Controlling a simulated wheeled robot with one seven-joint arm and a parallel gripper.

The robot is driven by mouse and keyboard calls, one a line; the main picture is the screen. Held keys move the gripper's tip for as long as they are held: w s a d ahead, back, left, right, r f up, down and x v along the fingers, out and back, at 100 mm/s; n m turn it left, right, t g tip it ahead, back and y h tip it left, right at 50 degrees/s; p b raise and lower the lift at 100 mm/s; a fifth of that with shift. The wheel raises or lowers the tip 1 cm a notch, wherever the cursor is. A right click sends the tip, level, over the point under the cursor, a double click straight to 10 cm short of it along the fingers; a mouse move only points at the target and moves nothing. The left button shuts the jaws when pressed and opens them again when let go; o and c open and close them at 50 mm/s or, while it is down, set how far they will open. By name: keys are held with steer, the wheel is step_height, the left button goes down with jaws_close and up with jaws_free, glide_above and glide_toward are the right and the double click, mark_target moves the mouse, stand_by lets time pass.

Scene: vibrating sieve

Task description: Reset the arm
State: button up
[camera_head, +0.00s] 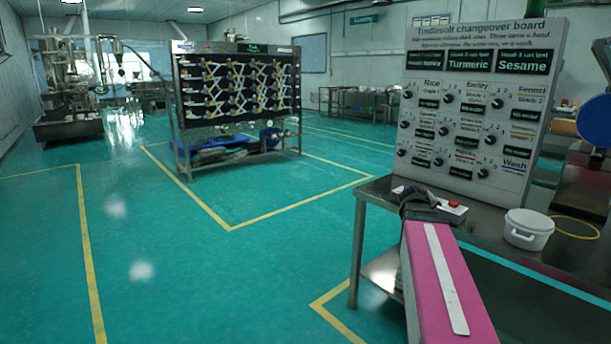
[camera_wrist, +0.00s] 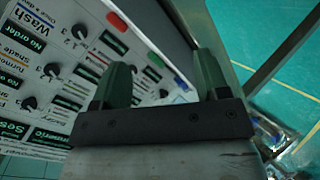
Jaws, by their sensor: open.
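My gripper (camera_head: 420,198) is at the end of my pink arm, over the left end of the dark table (camera_head: 362,225) and in front of the changeover board (camera_head: 475,100). In the wrist view, its two dark green fingers (camera_wrist: 162,78) stand apart with nothing held between them. The board's dials and labels (camera_wrist: 60,70) appear tilted and inverted at the left of that view. I cannot tell whether the fingers touch anything.
A small white box with a red button (camera_head: 454,205) lies beside my gripper. A white tub (camera_head: 527,230) and a yellow ring (camera_head: 575,227) are on the table to the right. A rack with several lattice rows (camera_head: 238,85) stands behind, inside yellow floor lines. Open green floor lies left.

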steer(key=s+a+f+m+g+y, duration=0.1)
steer(key=s+a+f+g+y, duration=0.1)
steer(key=s+a+f, duration=0.3)
steer(key=s+a+f+g+y, duration=0.3)
steer(key=s+a+f, duration=0.3)
steer(key=a+f, duration=0.6)
steer(key=s+a+f+m+g+y, duration=0.1)
steer(key=s+a+f+y, duration=0.3)
steer(key=a+f, duration=0.4)
steer(key=shift+s+a+f+m+g, duration=0.25)
steer(key=shift+s+f+m+g, duration=0.1)
steer(key=shift+s+g, duration=0.55)
